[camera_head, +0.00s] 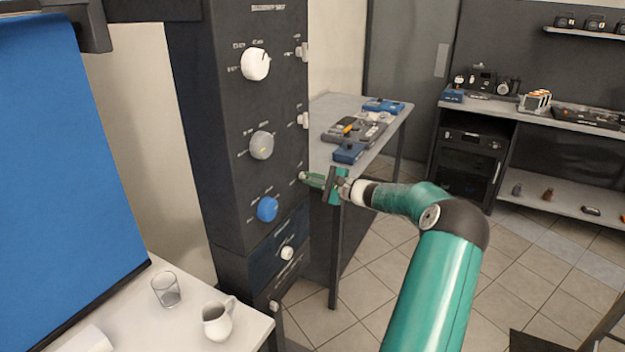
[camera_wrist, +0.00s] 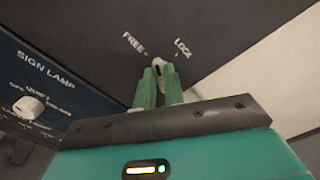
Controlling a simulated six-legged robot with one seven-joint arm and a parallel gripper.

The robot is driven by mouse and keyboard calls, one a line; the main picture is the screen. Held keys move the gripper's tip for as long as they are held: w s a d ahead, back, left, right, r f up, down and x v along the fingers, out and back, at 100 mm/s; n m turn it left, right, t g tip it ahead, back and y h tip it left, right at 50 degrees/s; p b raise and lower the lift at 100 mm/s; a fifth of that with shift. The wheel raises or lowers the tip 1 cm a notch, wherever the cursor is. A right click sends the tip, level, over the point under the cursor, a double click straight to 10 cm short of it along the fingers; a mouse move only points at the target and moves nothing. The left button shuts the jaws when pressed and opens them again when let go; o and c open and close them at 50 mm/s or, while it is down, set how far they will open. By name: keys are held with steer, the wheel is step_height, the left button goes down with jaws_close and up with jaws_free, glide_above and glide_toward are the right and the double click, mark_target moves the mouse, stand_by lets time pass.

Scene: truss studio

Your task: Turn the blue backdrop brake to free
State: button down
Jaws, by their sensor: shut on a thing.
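The blue backdrop (camera_head: 60,150) hangs at the left in the head view. A dark control column (camera_head: 215,120) stands in the middle, with white, grey and blue dials (camera_head: 267,209) on its front. My gripper (camera_head: 307,178) reaches the column's right side, level with the blue dial. In the wrist view my green fingers (camera_wrist: 160,82) are shut on a small pale brake knob (camera_wrist: 158,65). The word FREE is up and left of it and LOCK up and right. The fingers hide part of the knob, and I cannot tell clearly which word it points to.
Two more white side knobs (camera_head: 303,120) sit above on the same face. A sign lamp panel (camera_wrist: 35,95) with a white knob is at the left in the wrist view. A bench (camera_head: 345,110) stands behind my gripper. A glass and jug (camera_head: 217,320) stand front left.

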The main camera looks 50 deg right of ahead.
steer(key=n, duration=0.6)
steer(key=shift+f, duration=0.1)
stand_by(0.4)
steer(key=c, duration=1.5)
jaws_free()
steer(key=shift+s, duration=0.15)
steer(key=v, duration=1.3)
steer(key=shift+s, duration=0.3)
steer(key=shift+d, duration=0.1)
